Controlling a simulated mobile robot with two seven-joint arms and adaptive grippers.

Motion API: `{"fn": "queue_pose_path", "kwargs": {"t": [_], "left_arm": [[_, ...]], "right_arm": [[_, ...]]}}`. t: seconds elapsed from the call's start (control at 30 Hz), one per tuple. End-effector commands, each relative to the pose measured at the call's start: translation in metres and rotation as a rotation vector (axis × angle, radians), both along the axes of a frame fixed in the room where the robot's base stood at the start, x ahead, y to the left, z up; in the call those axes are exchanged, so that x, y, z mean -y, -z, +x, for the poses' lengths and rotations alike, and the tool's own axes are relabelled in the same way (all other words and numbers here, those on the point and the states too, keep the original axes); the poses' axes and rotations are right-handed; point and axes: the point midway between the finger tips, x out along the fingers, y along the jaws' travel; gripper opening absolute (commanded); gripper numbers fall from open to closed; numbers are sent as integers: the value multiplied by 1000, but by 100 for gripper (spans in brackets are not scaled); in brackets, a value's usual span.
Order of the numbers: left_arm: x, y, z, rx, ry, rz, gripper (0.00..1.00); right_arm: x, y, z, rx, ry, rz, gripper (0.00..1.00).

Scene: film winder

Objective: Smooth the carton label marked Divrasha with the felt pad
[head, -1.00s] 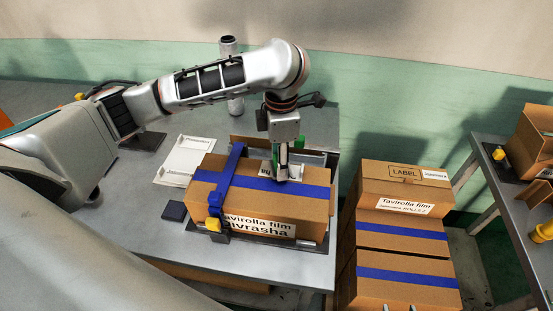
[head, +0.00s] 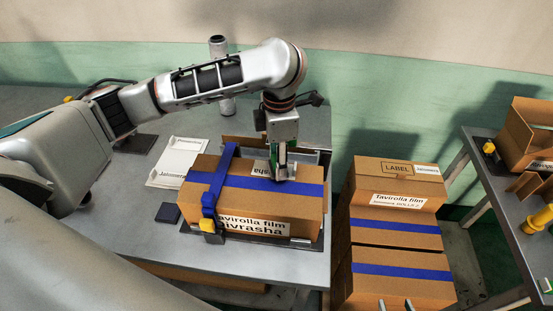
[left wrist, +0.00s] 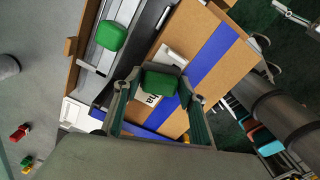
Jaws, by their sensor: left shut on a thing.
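The carton marked Divrasha (head: 300,205) lies strapped on the grey table. Its front bears a white label (head: 258,226) reading Tavirolla film Divrasha. A smaller white label (head: 262,172) lies on its top, partly hidden by my left gripper (head: 281,174). In the left wrist view my left gripper (left wrist: 158,100) is shut on a green felt pad (left wrist: 160,83). The pad is over the top label (left wrist: 172,56); I cannot tell whether it touches. My right gripper (head: 395,304) shows only its two fingertips, apart, at the bottom edge of the head view.
A blue strap (head: 219,180) with a yellow buckle crosses the carton. Another green block (left wrist: 110,36) sits beside it in the left wrist view. Stacked cartons (head: 397,235) stand right, beyond the table edge.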

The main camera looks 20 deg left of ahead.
Motion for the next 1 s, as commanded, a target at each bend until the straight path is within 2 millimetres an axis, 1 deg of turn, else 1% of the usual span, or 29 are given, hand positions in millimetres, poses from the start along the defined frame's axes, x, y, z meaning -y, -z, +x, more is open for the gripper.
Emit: {"fn": "queue_pose_path", "kwargs": {"t": [0.23,0.53,1.0], "left_arm": [[-3,0,0,0,-1,1,20],[-13,0,-2,1,0,2,20],[-15,0,-3,1,0,1,20]], "right_arm": [[0,0,0,0,0,0,40],[0,0,0,0,0,0,40],[0,0,0,1,0,0,40]]}}
